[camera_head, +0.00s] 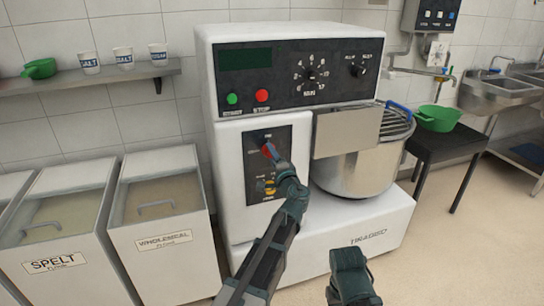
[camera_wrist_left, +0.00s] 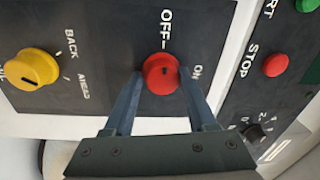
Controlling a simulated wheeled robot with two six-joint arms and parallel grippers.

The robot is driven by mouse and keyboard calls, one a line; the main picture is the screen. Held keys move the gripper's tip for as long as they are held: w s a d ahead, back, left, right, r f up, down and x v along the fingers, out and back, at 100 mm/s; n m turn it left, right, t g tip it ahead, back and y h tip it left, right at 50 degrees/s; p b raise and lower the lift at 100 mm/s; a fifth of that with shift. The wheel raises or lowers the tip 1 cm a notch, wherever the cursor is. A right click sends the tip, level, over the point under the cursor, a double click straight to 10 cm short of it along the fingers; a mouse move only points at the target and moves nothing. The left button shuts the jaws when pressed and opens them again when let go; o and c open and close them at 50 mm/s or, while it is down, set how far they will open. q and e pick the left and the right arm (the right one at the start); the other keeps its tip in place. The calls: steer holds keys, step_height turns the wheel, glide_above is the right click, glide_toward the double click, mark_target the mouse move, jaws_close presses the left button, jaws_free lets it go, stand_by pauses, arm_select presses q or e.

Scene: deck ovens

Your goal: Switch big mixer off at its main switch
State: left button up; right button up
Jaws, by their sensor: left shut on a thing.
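The big mixer (camera_head: 365,220) is white, with a steel bowl (camera_head: 360,170) at its right side. Its red main switch (camera_wrist_left: 160,72) is a round knob on a dark plate, with OFF and ON lettering beside it in the left wrist view. A dark mark shows on the knob, but I cannot tell surely which word it points to. My left gripper (camera_wrist_left: 158,90) is shut on the knob, one finger on each side. In the head view, the left gripper (camera_head: 272,155) partly covers the switch. My right gripper (camera_head: 350,278) is low in front of the mixer; its fingers are unclear.
A yellow knob (camera_wrist_left: 32,68) marked BACK and AHEAD is on the same plate. A green button (camera_head: 232,98) and a red STOP button (camera_head: 262,95) are above. Flour bins (camera_head: 160,225) stand at left. A dark table (camera_head: 450,145) with a green bowl (camera_head: 438,117) stands at right.

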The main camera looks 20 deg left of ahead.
arm_select(q)
steer(key=o, duration=1.3)
steer(key=shift+r, duration=0.15)
steer(key=b+v, duration=0.1)
steer(key=v, duration=1.2)
steer(key=shift+s+d, duration=0.2)
steer(key=shift+s, duration=0.15)
